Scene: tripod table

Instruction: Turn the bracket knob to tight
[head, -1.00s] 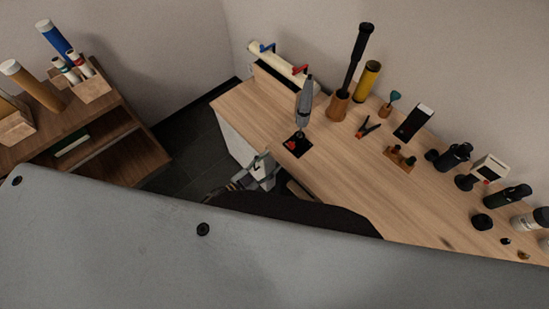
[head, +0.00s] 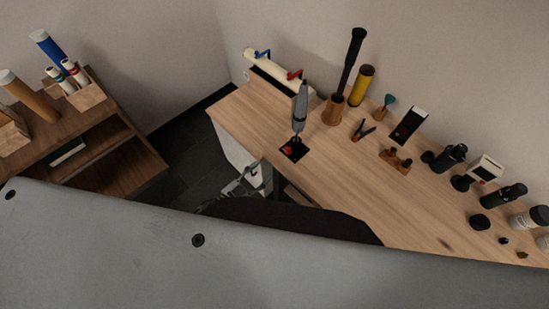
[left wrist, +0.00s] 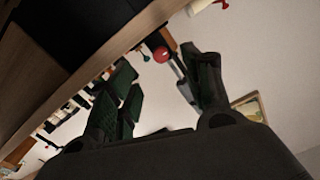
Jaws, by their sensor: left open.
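A red knob (head: 288,149) sits on a small black plate (head: 297,154) at the near left edge of the wooden table, at the foot of an upright grey device (head: 300,108). It appears to be the bracket knob; I cannot read its setting. My left gripper (head: 246,181) is below and left of it, beside the table edge and partly hidden by my own body. In the left wrist view the gripper (left wrist: 160,88) has its dark fingers spread with nothing between them. The red knob (left wrist: 161,54) shows beyond the fingers, apart from them. My right gripper is not in view.
The table (head: 340,185) carries a cream roll (head: 268,70) with blue and red clamps, a dark rod in a wooden cup (head: 334,110), a yellow cylinder (head: 363,85) and several small items along the right. A brown shelf unit (head: 120,165) stands left. The table's middle is clear.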

